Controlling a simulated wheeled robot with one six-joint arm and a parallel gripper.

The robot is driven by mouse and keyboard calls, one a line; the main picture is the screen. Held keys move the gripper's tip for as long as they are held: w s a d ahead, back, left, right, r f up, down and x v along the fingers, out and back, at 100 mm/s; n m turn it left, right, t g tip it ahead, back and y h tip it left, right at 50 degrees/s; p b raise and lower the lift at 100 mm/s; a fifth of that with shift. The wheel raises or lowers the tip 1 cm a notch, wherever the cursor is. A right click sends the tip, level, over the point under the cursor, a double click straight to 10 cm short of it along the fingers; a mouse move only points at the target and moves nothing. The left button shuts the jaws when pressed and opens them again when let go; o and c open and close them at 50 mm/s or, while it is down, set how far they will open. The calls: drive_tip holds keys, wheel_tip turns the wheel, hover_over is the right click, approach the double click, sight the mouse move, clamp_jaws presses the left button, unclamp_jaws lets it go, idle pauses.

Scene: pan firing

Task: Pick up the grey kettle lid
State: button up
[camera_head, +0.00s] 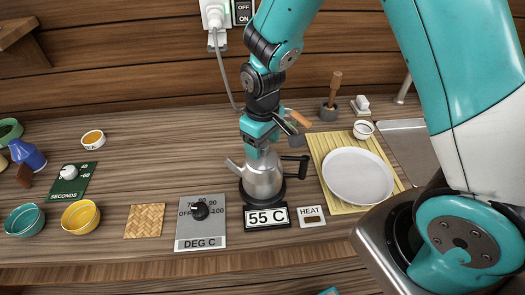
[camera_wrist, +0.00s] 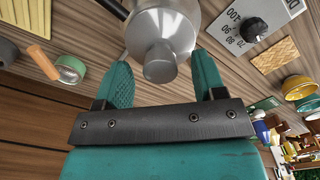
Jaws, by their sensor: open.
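The grey kettle (camera_head: 262,182) stands upright on its dark base, with a black handle on the right and a spout on the left. In the wrist view the grey kettle lid (camera_wrist: 160,28) is close, and its round knob (camera_wrist: 160,64) lies between my two teal fingers. My gripper (camera_head: 259,151) is open directly over the kettle top; its fingers also show in the wrist view (camera_wrist: 162,66), one on each side of the knob with gaps. In the head view my gripper hides most of the lid.
A display reading 55 C (camera_head: 267,218) and a temperature dial (camera_head: 201,230) stand in front of the kettle. A white plate (camera_head: 357,176) on a yellow mat (camera_head: 322,143) is to the right. A woven square (camera_head: 144,221) and bowls (camera_head: 80,217) lie left. The counter behind the dial is clear.

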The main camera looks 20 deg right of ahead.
drive_tip(key=shift+f, duration=0.75)
drive_tip(key=c, duration=1)
